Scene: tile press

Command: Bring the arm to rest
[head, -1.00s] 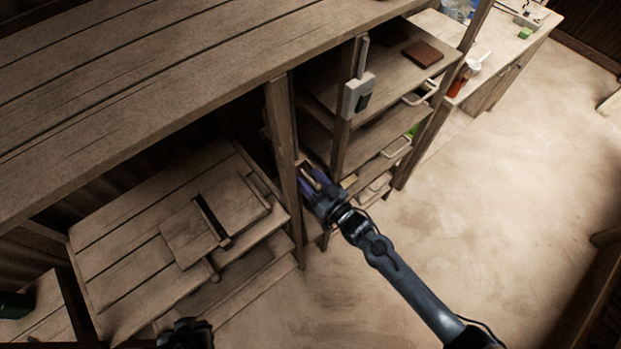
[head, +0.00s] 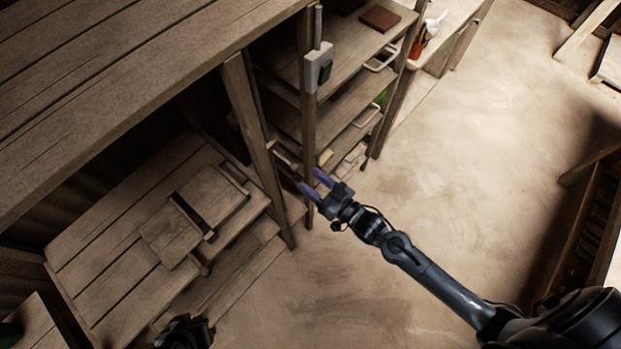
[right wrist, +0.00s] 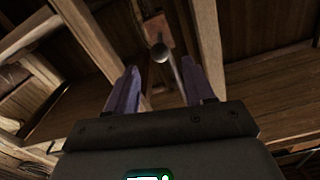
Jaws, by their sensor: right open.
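My right gripper (head: 309,180) is open, its two purple fingers apart and pointing at the gap between the wooden posts left of the shelves. It also shows in the right wrist view (right wrist: 160,85), with nothing between its fingers. A rod with a rounded end (right wrist: 160,53) and a reddish-brown block (right wrist: 157,30) lie beyond the fingertips in that view. My right arm stretches from the lower right over open floor. A dark part at the bottom edge of the head view seems to be my left gripper (head: 184,332); its fingers cannot be made out.
A wooden post (head: 258,150) stands left of the right gripper. A shelf unit (head: 340,75) with a grey switch box (head: 318,68) on its post stands behind. A low plank table (head: 105,235) with wooden pieces is at left. The floor (head: 440,190) at right is clear.

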